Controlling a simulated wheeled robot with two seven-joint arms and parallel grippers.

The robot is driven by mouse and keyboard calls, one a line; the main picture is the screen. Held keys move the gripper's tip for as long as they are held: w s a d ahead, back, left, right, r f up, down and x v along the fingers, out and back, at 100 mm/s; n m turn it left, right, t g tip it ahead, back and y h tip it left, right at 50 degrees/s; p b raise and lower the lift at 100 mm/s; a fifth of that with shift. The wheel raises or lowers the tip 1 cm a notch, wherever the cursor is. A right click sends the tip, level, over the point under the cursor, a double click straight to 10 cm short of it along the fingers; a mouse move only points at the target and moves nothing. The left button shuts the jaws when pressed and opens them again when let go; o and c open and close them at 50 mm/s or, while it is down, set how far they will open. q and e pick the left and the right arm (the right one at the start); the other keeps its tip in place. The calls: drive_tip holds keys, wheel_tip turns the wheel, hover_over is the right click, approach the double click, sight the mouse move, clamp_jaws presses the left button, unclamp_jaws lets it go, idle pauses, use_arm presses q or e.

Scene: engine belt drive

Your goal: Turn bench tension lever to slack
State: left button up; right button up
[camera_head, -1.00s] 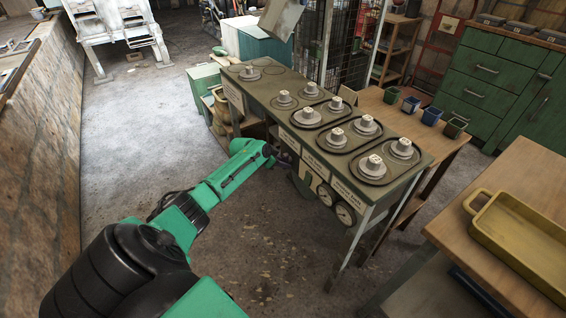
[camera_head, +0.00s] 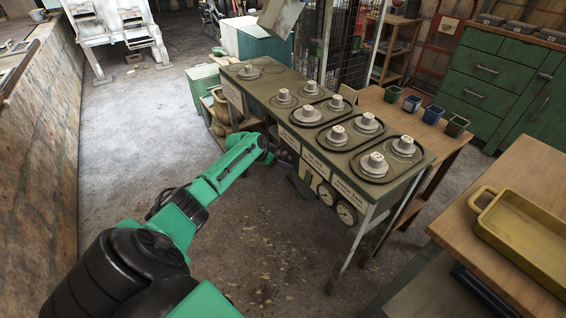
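The belt drive bench (camera_head: 262,82) is a long dark olive bench with several pairs of grey pulleys on its top. Black belts run around some pairs, including the nearest pair (camera_head: 374,163). My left arm reaches in from the lower left, and my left gripper (camera_head: 284,157) is small and dark at the bench's front side, below the labels. Whether its fingers are open or shut is too small to tell. The tension lever cannot be made out clearly there. My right gripper is out of view.
Two round gauges (camera_head: 346,213) sit on the bench front. A wooden table with small coloured bins (camera_head: 411,104) stands behind it. A yellow tray (camera_head: 525,228) lies on a table at the right. The concrete floor (camera_head: 130,150) left of the bench is clear.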

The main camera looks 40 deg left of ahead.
use_arm(q)
drive_tip(key=p+v, duration=0.4)
drive_tip(key=v, duration=1)
drive_tip(key=shift+s+r, duration=0.2)
drive_tip(key=s+a+f+n+g+y+p, duration=0.1)
drive_tip(key=s+f+n+g+y+p, duration=0.15)
drive_tip(key=s+f, duration=0.6)
drive_tip(key=s+a+f+n+g+y+p, duration=0.1)
drive_tip(key=s+f+n+p, duration=0.3)
drive_tip(key=f, duration=0.8)
drive_tip(key=s+d+f+m+g+p, duration=0.1)
drive_tip(key=s+d+f+m+g, duration=0.1)
drive_tip(key=s+d+f, duration=0.4)
drive_tip(key=s+d+f+m+g+p, duration=0.2)
drive_tip(key=s+d+f, duration=0.5)
drive_tip(key=s+d, duration=1)
drive_tip(key=shift+s+f+m+h, duration=0.25)
drive_tip(key=shift+s+m+h, duration=0.1)
drive_tip(key=shift+s+m, duration=0.4)
